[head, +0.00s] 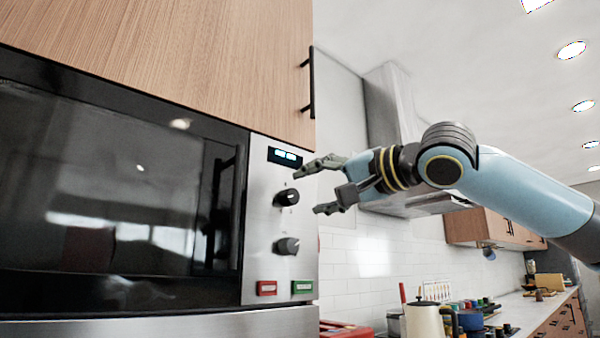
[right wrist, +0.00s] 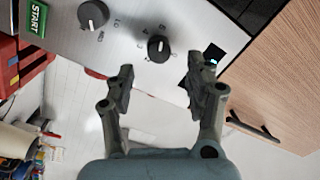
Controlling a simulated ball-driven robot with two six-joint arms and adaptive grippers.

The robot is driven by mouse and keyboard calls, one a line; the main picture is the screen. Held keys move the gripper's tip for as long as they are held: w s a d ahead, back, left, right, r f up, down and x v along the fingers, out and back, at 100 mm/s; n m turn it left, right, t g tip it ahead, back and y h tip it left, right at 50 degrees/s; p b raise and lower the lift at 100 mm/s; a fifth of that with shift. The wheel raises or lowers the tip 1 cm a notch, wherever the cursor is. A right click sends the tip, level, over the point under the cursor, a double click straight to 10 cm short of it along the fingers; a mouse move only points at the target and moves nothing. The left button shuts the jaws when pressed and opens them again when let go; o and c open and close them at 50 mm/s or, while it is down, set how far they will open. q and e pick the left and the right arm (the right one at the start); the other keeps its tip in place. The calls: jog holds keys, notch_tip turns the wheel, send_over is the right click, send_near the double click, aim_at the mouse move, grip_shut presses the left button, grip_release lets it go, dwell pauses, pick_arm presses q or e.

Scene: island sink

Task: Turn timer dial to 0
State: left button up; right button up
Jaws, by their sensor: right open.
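The microwave control panel (head: 262,222) carries two dark round dials, one above the other. The upper dial (head: 287,197) lies under the lit display, and the lower dial (head: 287,246) sits above the buttons. My right gripper (head: 315,189) is open and empty, just right of the panel at about the upper dial's height. In the right wrist view the upper dial (right wrist: 158,48) shows ahead between the open fingers (right wrist: 160,72), apart from them; the lower dial (right wrist: 93,14) is to the left. My left gripper is out of view.
The display (head: 285,156) is above the dials; a red button (head: 267,288) and a green START button (head: 302,287) are below. The black microwave door handle (head: 222,207) stands left of the panel. A wooden cabinet (head: 180,55) is above.

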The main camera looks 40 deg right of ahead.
aim_at(294, 195)
jog(key=shift+w+a+p, duration=0.25)
jog(key=shift+w+p, duration=0.85)
jog(key=shift+p, duration=0.1)
jog(key=shift+w+p, duration=0.3)
jog(key=shift+w, duration=0.3)
jog(key=shift+w+a+f, duration=0.15)
jog(key=shift+w, duration=0.4)
grip_shut()
jog(key=shift+p, duration=0.35)
